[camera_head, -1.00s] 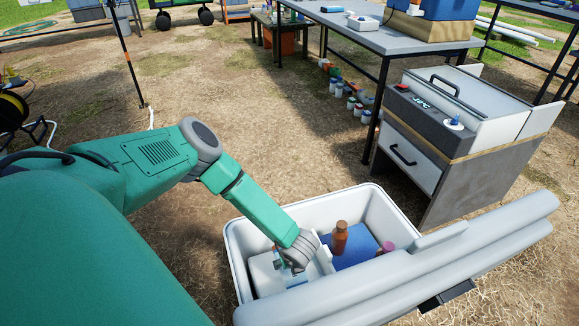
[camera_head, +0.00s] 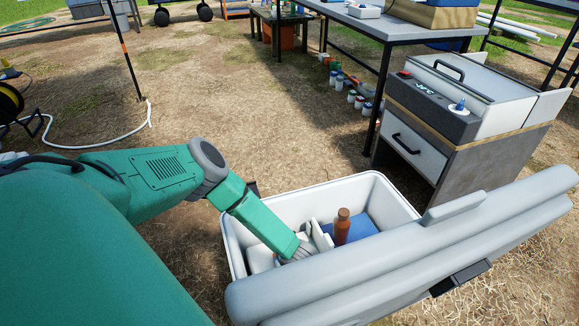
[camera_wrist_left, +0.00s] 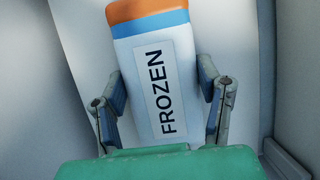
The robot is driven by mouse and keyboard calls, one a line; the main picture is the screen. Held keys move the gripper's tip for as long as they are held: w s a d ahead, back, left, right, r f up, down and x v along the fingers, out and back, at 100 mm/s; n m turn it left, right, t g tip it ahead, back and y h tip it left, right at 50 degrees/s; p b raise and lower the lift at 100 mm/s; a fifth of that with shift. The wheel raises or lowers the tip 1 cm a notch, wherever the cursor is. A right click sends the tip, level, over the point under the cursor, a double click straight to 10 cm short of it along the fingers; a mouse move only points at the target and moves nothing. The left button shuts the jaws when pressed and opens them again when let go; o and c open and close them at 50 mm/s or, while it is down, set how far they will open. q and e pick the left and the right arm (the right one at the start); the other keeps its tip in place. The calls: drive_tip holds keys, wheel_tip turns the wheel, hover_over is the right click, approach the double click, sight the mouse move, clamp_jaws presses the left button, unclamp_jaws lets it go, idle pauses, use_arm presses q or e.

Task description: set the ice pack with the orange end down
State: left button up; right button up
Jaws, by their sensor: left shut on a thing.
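In the left wrist view a white ice pack (camera_wrist_left: 153,75) with a blue band, an orange end and a FROZEN label sits between the two fingers of my left gripper (camera_wrist_left: 163,95). The fingers are shut on its sides, and the orange end points away from the wrist. In the head view my left arm reaches down into the white cooler box (camera_head: 376,186). The left gripper there is low inside the box's left part, mostly hidden by the arm and the box's front side. I cannot tell whether the pack touches the box floor. My right gripper is not in view.
A brown bottle (camera_head: 342,227) stands on a blue surface (camera_head: 362,225) in the box's right part, beside a white divider (camera_head: 319,236). The open grey lid (camera_head: 480,228) lies along the front. A grey cabinet (camera_head: 440,150) stands behind right; bare ground lies behind the box.

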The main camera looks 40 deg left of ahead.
use_arm(q)
drive_tip(key=o, duration=1.6)
drive_tip(key=shift+c, duration=0.2)
drive_tip(key=p+v, duration=0.6)
drive_tip(key=v, duration=0.6)
drive_tip(key=shift+p, duration=0.3)
